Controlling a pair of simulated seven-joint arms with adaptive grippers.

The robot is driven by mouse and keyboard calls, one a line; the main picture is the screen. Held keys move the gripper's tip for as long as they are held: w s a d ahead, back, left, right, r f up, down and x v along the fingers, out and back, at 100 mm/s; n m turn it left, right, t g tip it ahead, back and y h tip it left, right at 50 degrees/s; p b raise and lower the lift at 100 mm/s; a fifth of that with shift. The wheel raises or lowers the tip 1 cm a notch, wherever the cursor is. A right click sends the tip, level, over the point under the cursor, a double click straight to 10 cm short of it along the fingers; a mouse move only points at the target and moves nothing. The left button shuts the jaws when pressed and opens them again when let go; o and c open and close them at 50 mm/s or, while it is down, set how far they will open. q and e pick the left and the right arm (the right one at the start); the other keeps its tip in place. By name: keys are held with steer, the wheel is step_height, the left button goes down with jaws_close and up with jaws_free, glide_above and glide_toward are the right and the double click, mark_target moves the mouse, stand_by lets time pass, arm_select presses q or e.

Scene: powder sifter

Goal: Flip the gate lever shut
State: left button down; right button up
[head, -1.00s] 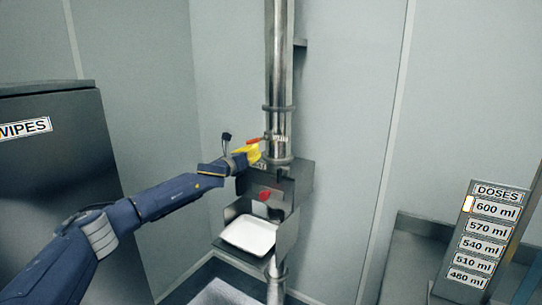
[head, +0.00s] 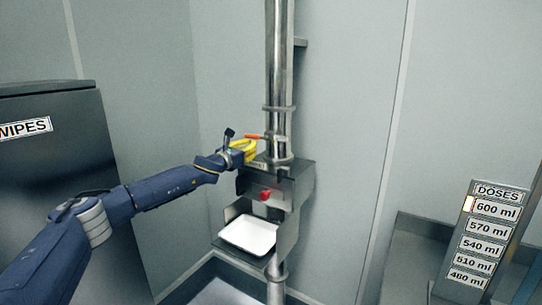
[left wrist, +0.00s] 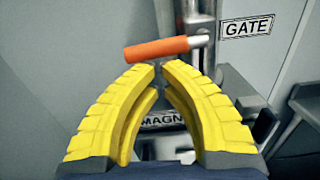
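The gate lever has an orange handle (head: 252,136) that sticks out to the left of the steel pipe (head: 279,85) in the head view. In the left wrist view the handle (left wrist: 156,50) lies nearly level, its silver shaft running right toward the GATE label (left wrist: 246,27). My left gripper (head: 250,148) has yellow fingers and is just below the handle. In the left wrist view its fingertips (left wrist: 160,67) nearly meet under the handle, with nothing held between them. They look very close to the handle; I cannot tell whether they touch it. My right gripper is not in view.
Below the gripper stands a metal sifter housing (head: 297,187) with a red knob (head: 265,195). A white tray (head: 248,235) sits on its lower shelf. A DOSES board (head: 480,240) stands at right, a dark WIPES cabinet (head: 50,160) at left.

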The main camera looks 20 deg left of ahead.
arm_select(q)
steer(key=s+a+f, duration=0.2)
steer(key=s+f, duration=0.2)
steer(key=s, duration=0.6)
steer(key=shift+s+a+f, duration=0.2)
steer(key=shift+a, duration=0.2)
stand_by(0.6)
